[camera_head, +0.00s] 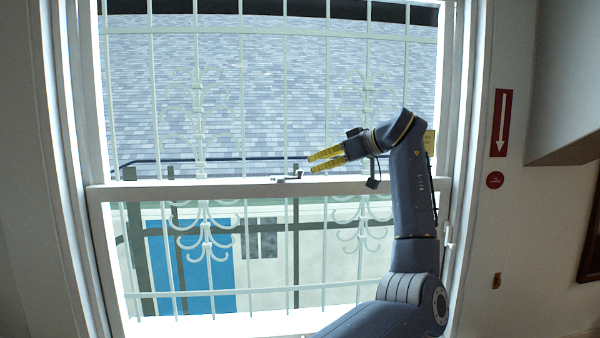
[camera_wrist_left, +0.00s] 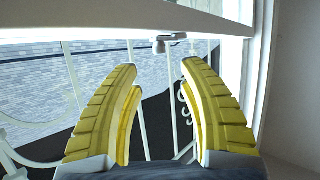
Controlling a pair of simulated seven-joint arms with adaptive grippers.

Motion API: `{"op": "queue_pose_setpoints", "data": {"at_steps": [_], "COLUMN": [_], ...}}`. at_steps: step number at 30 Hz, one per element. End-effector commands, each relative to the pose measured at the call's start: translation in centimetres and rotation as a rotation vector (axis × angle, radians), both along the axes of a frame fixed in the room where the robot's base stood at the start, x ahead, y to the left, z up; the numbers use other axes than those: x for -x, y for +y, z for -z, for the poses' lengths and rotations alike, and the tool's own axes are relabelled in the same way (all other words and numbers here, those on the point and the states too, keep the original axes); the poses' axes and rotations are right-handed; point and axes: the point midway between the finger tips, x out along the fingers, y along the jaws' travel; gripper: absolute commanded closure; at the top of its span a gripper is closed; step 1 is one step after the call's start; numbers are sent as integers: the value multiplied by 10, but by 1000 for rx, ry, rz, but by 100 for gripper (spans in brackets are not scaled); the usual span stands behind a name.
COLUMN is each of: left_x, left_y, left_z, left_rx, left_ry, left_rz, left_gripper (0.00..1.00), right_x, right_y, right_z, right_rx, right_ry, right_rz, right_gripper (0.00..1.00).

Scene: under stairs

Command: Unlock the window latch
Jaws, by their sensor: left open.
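The window latch (camera_head: 288,179) is a small grey metal piece on the white middle rail (camera_head: 240,188) of the window. My left gripper (camera_head: 311,164) has yellow ribbed fingers and is open just to the right of the latch, pointing left toward it, with nothing held. In the left wrist view the latch (camera_wrist_left: 168,42) shows on the rail's edge beyond the open fingertips (camera_wrist_left: 159,66), roughly in line with the gap between them. I see a clear gap between the fingers and the latch there. My right gripper is in neither view.
White window bars with scrollwork (camera_head: 206,240) stand behind the rail. The window frame (camera_head: 70,150) borders both sides. On the right wall are a red arrow sign (camera_head: 501,122) and a round red sign (camera_head: 495,180). The space in front of the window's left half is clear.

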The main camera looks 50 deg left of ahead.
Motion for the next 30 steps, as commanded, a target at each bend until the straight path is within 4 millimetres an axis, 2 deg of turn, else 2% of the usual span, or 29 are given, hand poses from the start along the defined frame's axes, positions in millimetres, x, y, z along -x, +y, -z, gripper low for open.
{"op": "queue_pose_setpoints", "data": {"at_steps": [6,13,21,30], "left_x": [8,13,16,16], "left_y": [36,63,77,79], "left_z": [15,26,32,33], "left_rx": [-1,-1,0,0], "left_ry": [0,1,0,0], "left_rz": [-2,-1,1,1], "left_gripper": [59,59,59,59], "right_x": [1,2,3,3], "right_y": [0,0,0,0], "right_z": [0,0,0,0], "right_rx": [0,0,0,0], "right_ry": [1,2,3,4], "right_rz": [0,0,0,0], "right_gripper": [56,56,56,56]}}
